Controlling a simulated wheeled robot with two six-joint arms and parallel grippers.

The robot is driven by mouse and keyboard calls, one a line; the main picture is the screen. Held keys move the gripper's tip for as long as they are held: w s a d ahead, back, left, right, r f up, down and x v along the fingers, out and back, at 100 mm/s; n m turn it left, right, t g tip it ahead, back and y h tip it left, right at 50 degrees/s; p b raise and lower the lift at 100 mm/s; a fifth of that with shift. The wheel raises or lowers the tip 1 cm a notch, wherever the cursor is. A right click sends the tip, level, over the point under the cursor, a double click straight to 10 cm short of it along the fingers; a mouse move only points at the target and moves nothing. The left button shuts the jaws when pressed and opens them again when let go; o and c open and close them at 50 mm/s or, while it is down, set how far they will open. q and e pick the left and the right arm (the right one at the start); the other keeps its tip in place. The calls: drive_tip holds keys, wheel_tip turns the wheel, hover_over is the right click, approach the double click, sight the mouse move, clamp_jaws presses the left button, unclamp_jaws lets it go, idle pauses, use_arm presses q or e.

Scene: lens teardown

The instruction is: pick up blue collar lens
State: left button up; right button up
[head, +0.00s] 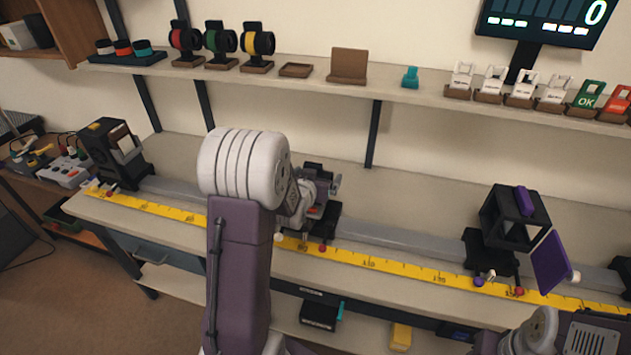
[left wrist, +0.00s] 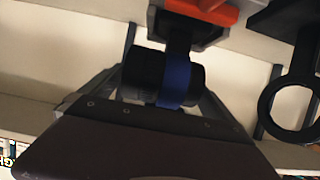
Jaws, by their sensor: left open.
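The blue collar lens, a black cylinder with a blue band (left wrist: 174,80), shows in the left wrist view on a dark holder post. My left gripper (left wrist: 165,92) is open, with one finger on either side of the lens. I cannot tell whether the fingers touch it. In the head view my left gripper (head: 318,200) is at the bench rail, partly behind my own arm, and the lens is not clear there.
A long rail with a yellow ruler (head: 370,264) runs along the bench. A black open box (head: 513,218) and a purple panel (head: 550,262) stand on the right. An empty black ring (left wrist: 290,107) is beside the lens.

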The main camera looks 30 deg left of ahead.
use_arm(q)
drive_tip(key=shift+x, duration=1.15)
drive_tip(key=shift+s, duration=0.1)
